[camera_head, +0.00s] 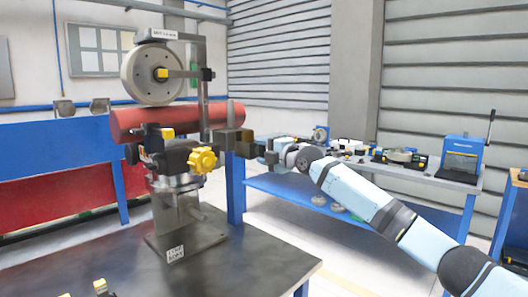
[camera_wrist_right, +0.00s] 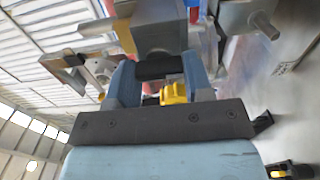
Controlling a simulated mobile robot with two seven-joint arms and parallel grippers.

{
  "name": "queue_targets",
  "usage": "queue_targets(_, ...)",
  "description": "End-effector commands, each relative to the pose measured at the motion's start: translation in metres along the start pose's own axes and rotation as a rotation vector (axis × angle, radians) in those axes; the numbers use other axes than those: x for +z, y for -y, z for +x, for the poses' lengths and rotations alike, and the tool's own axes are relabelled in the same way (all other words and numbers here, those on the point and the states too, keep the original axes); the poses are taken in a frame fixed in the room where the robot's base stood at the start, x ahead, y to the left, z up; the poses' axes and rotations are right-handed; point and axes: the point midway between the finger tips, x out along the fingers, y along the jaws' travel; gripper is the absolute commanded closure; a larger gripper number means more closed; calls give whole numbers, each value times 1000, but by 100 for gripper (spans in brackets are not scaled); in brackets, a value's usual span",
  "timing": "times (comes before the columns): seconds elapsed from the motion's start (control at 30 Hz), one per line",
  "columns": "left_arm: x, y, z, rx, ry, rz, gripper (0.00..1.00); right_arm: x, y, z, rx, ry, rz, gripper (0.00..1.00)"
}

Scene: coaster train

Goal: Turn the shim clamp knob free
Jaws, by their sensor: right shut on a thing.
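A wheel fixture stands on the dark table in the head view. Dark clamp blocks (camera_head: 240,142) stick out from its right side. My right gripper (camera_head: 271,154) is at the right end of these blocks, its arm coming in from the right. In the right wrist view its two blue-grey fingers (camera_wrist_right: 160,85) are on either side of a yellow knob (camera_wrist_right: 174,92), and they are shut on it. The palm plate hides part of the knob. The gripper hides it in the head view. Another yellow knob (camera_head: 203,160) faces forward on the fixture. My left gripper is not in view.
The fixture carries a grey wheel (camera_head: 152,75) and a red tube (camera_head: 130,122). The dark table (camera_head: 120,257) is bare at its middle, with small yellow-topped parts (camera_head: 101,286) at the front. A blue workbench (camera_head: 300,186) with tools stands behind my right arm.

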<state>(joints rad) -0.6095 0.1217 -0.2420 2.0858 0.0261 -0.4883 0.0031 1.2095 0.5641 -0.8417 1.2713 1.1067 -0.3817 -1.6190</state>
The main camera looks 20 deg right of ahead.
Motion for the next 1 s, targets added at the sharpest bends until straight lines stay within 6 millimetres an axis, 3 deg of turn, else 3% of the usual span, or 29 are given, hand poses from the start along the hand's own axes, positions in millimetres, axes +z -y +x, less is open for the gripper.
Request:
queue_targets(0.33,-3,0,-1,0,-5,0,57,-1,1,0,-2,-2,-1,77)
queue_targets(0.37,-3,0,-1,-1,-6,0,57,-1,1,0,-2,-2,-1,49)
queue_targets(0.47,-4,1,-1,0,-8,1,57,-1,1,0,-1,-2,-1,28)
queue_targets(0.77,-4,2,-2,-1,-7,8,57,0,0,-2,0,-1,-1,28)
queue_targets(0.87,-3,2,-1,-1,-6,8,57,0,1,-10,0,0,-1,28)
queue_targets(1.0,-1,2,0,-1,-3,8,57,1,1,-36,0,0,-3,28)
